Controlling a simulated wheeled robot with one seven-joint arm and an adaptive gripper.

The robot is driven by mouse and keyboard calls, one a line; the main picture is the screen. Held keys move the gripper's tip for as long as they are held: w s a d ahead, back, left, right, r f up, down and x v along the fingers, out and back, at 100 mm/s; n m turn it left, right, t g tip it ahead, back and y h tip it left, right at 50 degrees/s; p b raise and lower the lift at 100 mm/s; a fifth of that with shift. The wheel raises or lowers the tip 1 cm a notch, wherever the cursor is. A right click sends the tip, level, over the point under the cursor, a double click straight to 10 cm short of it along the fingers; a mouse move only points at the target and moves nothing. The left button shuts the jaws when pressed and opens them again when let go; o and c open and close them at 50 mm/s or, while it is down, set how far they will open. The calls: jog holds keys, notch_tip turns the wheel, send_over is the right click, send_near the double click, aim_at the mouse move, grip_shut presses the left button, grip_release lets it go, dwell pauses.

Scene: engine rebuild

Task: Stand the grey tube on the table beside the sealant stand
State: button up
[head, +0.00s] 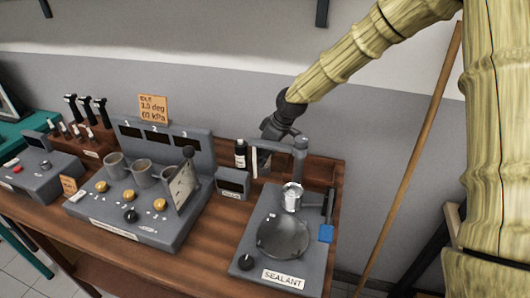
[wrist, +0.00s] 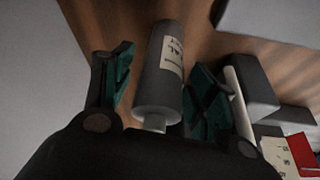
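The grey tube (wrist: 160,75) shows in the wrist view, with a pale label and a narrow nozzle on the end nearer the camera. The fingers of my gripper (wrist: 157,88) lie on either side of it, with a visible gap on the left; contact on the right is unclear. In the head view my gripper (head: 272,130) is above the back of the table, behind the sealant stand (head: 255,255). I cannot make out the tube there. The stand has a grey base, a round dish, a post and a shiny metal cup (head: 292,197).
A dark bottle (head: 241,155) and a small display box (head: 233,183) are left of the stand. A grey console (head: 145,230) with cups and knobs stands further left. Bare wooden table (head: 215,240) shows between console and stand.

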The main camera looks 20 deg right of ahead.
jog(key=shift+r, duration=0.15)
jog(key=b+v, duration=0.2)
jog(key=v, duration=1)
